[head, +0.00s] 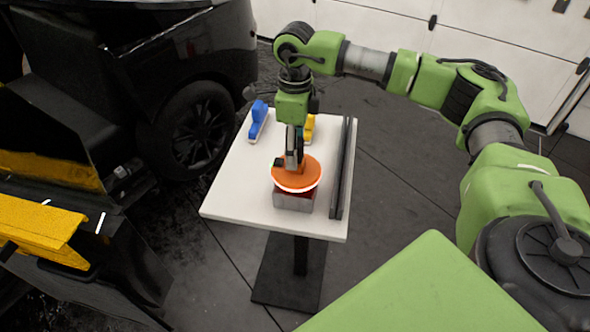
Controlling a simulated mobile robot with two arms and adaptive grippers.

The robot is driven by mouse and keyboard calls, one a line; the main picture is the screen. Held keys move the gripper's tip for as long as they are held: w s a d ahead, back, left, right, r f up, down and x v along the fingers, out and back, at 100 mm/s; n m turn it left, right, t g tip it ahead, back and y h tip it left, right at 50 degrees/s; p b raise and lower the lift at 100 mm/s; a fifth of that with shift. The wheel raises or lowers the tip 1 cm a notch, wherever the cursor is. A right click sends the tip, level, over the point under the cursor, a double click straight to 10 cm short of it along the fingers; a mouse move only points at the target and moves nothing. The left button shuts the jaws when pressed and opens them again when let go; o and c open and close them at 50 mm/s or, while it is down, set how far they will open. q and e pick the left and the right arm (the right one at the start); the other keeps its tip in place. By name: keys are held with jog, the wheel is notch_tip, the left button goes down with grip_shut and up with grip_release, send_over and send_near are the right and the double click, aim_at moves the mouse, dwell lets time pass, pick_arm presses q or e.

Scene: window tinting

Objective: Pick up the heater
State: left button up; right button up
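The object I take for the heater is an orange rounded thing with a white rim (302,176), near the front of the white table (237,190). It sits on or just above a red and grey box (294,200); I cannot tell if they are one piece. My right gripper (293,163) points straight down with its fingertips at the back left of the orange part. The fingers are seen edge-on, so whether they are open or closed around it is unclear. My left gripper is not in view.
A blue tool (258,115) stands at the back left of the table, and a yellow one (309,127) is partly hidden behind my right gripper. A long dark bar (341,170) lies along the right edge. A black car (190,60) stands left of the table.

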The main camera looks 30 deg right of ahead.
grip_shut()
jog(key=shift+w+r, duration=0.1)
